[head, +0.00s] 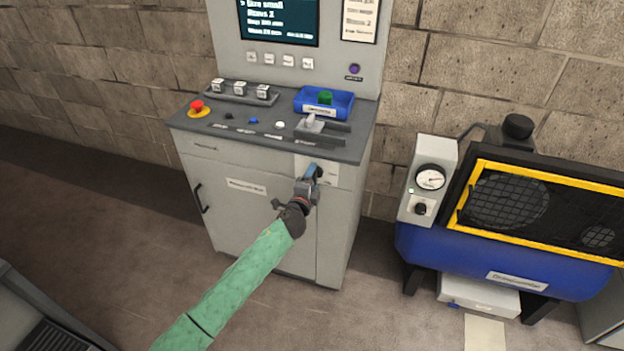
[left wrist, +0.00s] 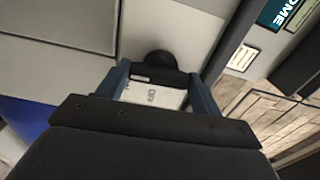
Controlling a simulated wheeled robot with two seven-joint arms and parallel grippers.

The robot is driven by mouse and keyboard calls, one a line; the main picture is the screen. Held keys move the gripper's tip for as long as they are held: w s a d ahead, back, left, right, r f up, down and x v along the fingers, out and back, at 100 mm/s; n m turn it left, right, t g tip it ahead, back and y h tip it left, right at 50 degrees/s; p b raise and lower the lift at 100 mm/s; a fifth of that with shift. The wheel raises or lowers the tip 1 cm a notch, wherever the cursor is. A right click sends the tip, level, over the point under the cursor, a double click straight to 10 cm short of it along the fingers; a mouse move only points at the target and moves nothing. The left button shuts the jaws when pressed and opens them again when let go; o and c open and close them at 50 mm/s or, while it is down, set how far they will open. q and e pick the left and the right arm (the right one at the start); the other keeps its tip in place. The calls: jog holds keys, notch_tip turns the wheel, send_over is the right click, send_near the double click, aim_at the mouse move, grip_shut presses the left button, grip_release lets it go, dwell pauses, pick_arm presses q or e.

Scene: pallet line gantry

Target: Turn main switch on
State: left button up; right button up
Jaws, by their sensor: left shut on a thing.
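The main switch shows as a black rounded knob (left wrist: 158,62) in the left wrist view, on the pale front of the grey control cabinet (head: 235,205). In the head view my left gripper (head: 313,173) reaches the upper right of the cabinet front and hides the knob. In the left wrist view the two blue-grey fingers (left wrist: 160,76) stand on either side of the knob, shut on it. A white label (left wrist: 152,96) with small print shows between the fingers; I cannot read it surely. My right gripper is not in view.
The console top holds a red emergency button (head: 198,107), a blue tray (head: 340,108) and a grey lever (head: 311,123). A screen (head: 279,20) stands above. A blue compressor (head: 470,262) with a gauge stands to the right. Floor between cabinet and compressor is clear.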

pick_arm(q)
jog(key=shift+f+m, duration=0.1)
jog(key=shift+m, duration=0.2)
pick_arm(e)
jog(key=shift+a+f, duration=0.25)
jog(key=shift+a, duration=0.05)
pick_arm(q)
jog(key=shift+d, duration=0.1)
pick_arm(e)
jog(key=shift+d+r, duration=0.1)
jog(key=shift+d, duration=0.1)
pick_arm(q)
jog(key=o, duration=0.8)
jog(key=shift+o, duration=0.9)
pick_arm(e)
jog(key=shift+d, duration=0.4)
pick_arm(q)
jog(key=b+v, duration=0.2)
jog(key=v, duration=0.6)
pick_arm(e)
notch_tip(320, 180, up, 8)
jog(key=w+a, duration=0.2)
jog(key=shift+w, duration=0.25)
